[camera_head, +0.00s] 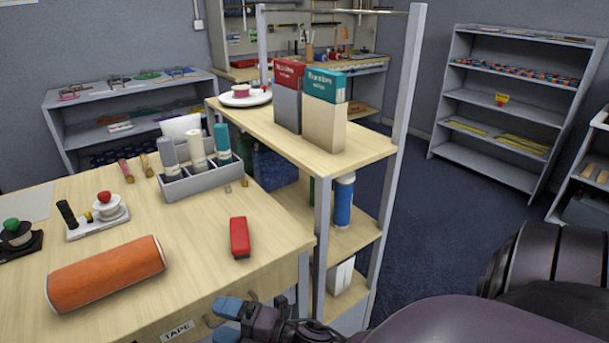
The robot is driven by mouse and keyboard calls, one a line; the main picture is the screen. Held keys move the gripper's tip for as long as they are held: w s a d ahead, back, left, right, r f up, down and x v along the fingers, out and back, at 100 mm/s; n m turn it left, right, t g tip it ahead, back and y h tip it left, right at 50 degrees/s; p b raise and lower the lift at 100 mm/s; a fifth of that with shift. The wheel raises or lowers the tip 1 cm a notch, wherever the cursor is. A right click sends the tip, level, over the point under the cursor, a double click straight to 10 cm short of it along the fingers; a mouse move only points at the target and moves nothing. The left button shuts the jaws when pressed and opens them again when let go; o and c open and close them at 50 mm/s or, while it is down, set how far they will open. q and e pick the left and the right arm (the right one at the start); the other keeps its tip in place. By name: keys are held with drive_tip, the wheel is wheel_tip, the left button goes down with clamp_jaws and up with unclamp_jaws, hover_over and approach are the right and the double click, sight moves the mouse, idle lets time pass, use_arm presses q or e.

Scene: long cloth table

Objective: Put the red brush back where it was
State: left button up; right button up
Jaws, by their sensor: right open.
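A small red block-shaped thing (239,238), the only thing here that could be the red brush, lies on the wooden table top near its right front corner. Its bristles cannot be made out. My right gripper (229,318), with blue fingertips, is at the bottom of the head view, in front of the table's front edge and nearer to me than the red brush. It is open, and I see nothing held in it. My left gripper is not in view.
An orange roll (106,273) lies left on the table (195,286). A grey divided holder (200,180) with several tubes stands behind. A shelf rack (375,150) with upright posts and two boxes adjoins the table's right side. Hooks and a TAPE label (177,331) are on the front edge.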

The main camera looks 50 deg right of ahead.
drive_tip(key=s+d+f+m+g+h, duration=0.3)
drive_tip(key=s+f+m, duration=0.3)
drive_tip(key=f+m, duration=0.2)
drive_tip(key=s+d+f+m+g+h, duration=0.3)
drive_tip(key=s+f+m+h, duration=0.2)
drive_tip(key=m, duration=0.7)
wheel_tip(320, 180, down, 3)
drive_tip(key=shift+s+d+r+m+h, duration=0.15)
drive_tip(key=shift+s+d+m+h, duration=0.2)
drive_tip(key=shift+s, duration=0.85)
